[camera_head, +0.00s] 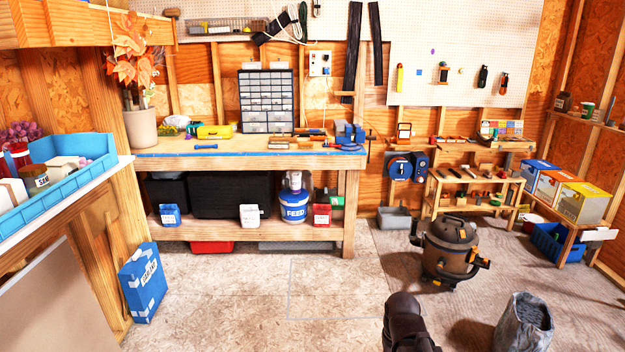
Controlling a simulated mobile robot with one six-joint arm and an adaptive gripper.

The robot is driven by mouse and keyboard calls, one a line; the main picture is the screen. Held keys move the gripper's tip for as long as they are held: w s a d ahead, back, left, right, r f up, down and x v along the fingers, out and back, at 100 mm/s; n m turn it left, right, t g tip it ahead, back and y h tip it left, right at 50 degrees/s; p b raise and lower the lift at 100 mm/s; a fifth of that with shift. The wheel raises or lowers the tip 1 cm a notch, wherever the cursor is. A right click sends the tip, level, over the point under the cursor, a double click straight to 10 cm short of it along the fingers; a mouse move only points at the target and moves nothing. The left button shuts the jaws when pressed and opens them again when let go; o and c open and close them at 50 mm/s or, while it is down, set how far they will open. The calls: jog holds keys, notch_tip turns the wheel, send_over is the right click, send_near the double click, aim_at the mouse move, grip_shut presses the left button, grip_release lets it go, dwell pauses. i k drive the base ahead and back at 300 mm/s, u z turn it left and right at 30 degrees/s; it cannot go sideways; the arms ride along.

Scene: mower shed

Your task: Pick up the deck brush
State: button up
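I cannot make out a deck brush with certainty in the head view. Several small tools (312,132) lie on the back workbench (250,160), too small to tell apart. A dark rounded part of my own arm rises from the bottom edge, right of centre. The fingers of my gripper do not show, so I cannot see whether they hold anything.
A shop vacuum (449,250) and a grey sack-like bin (524,325) stand on the floor at right. A blue box (142,283) stands at left by a shelf with a blue tray (75,185). The floor before the workbench is clear.

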aim_at(301, 143)
jog(key=u, duration=0.4)
jog(key=i, duration=0.8)
jog(key=u, duration=0.65)
jog(key=i, duration=0.85)
jog(key=u, duration=0.35)
jog(key=i, duration=1.95)
jog(key=z, duration=0.6)
jog(key=i, duration=0.85)
jog(key=z, duration=0.8)
jog(key=i, duration=1.05)
jog(key=z, duration=0.4)
